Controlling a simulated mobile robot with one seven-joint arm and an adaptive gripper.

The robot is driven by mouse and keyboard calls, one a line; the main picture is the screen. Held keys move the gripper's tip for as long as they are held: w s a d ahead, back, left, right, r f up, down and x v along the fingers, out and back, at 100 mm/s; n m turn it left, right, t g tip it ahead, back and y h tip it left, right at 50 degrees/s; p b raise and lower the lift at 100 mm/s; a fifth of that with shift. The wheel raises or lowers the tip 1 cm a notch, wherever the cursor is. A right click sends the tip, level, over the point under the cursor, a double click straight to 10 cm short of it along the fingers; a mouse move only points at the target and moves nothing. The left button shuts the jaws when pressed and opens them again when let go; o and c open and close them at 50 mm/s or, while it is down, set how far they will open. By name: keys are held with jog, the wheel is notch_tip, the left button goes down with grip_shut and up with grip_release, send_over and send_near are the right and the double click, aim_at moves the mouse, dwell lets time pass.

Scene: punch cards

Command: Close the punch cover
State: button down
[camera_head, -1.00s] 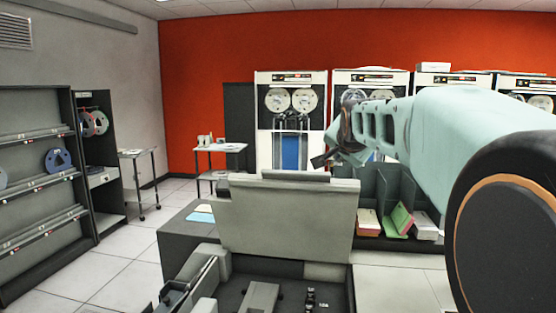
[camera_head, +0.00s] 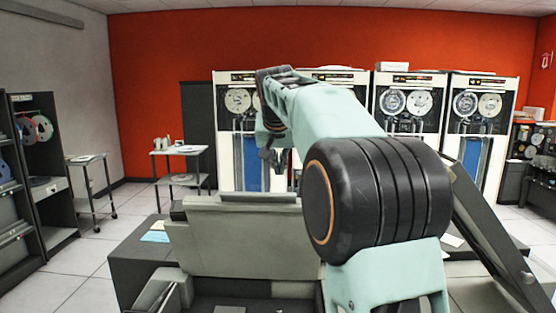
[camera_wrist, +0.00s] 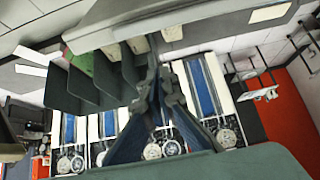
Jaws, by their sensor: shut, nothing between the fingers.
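The punch cover (camera_head: 240,235) is a wide grey panel standing raised at the front centre of the head view, above the punch's dark body. My gripper (camera_head: 272,158) appears small and dark at the end of my pale green arm, just above the top edge of the cover near its right part. It appears apart from the cover, though its depth is hard to judge. In the wrist view my gripper (camera_wrist: 163,82) has its fingertips together with nothing between them. My arm hides part of the cover's right side and the area behind it.
A dark desk surface (camera_head: 130,262) with blue cards (camera_head: 156,237) lies left of the cover. Tape drives (camera_head: 402,110) line the orange wall. A small cart (camera_head: 180,155) stands at back left. The wrist view shows card bins (camera_wrist: 95,75). Floor is open at left.

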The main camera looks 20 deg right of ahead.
jog(key=x, duration=0.4)
jog(key=shift+w, duration=0.1)
jog(key=shift+f, duration=0.45)
jog(key=shift+s+a+f, duration=0.15)
jog(key=shift+s+f, duration=0.05)
jog(key=shift+s, duration=0.15)
jog(key=shift+s+a, duration=0.25)
jog(key=shift+s, duration=0.7)
jog(key=shift+s+a+f, duration=0.15)
jog(key=shift+s+f, duration=0.1)
jog(key=shift+f, duration=0.05)
